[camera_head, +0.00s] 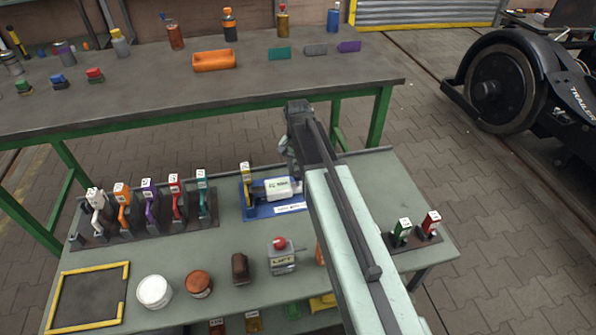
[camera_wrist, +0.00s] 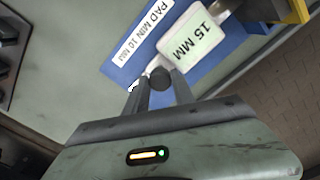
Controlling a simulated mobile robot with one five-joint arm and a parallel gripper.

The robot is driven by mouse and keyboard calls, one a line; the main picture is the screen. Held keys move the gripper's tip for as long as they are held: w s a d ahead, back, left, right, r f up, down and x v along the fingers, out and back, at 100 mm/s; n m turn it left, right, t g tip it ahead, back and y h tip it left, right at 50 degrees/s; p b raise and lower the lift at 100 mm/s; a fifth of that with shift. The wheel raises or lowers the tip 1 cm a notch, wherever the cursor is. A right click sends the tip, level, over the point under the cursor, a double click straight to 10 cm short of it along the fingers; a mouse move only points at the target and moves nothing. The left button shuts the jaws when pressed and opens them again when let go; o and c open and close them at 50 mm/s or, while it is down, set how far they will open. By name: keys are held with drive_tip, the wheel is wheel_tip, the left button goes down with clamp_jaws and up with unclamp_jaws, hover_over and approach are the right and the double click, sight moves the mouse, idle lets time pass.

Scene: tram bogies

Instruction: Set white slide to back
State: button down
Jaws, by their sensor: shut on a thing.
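The white slide (camera_head: 282,188) sits on a blue base (camera_head: 256,209) on the green bench. In the wrist view the white slide (camera_wrist: 191,42) carries a "15 MM" label, and the blue base (camera_wrist: 121,72) has a strip reading "PAD MIN 10 MM". A dark round knob (camera_wrist: 160,76) sits at the near end of the slide. My gripper (camera_wrist: 160,86) is shut on this knob, one finger on each side. In the head view the fingertips are hidden by my arm. A yellow upright piece (camera_head: 246,175) stands at the base's left end.
A rack (camera_head: 145,236) of several coloured levers stands to the left. A red-topped box (camera_head: 282,256) is in front, and a small green and red lever rack (camera_head: 414,241) is to the right. A higher grey table (camera_head: 130,97) stands behind.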

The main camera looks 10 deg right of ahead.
drive_tip(key=shift+d, duration=1.15)
drive_tip(key=c, duration=1.1)
unclamp_jaws()
drive_tip(key=shift+o, duration=0.2)
wheel_tip(320, 180, up, 8)
drive_tip(key=p, duration=0.7)
drive_tip(key=shift+p, duration=0.4)
drive_tip(key=shift+f, duration=0.15)
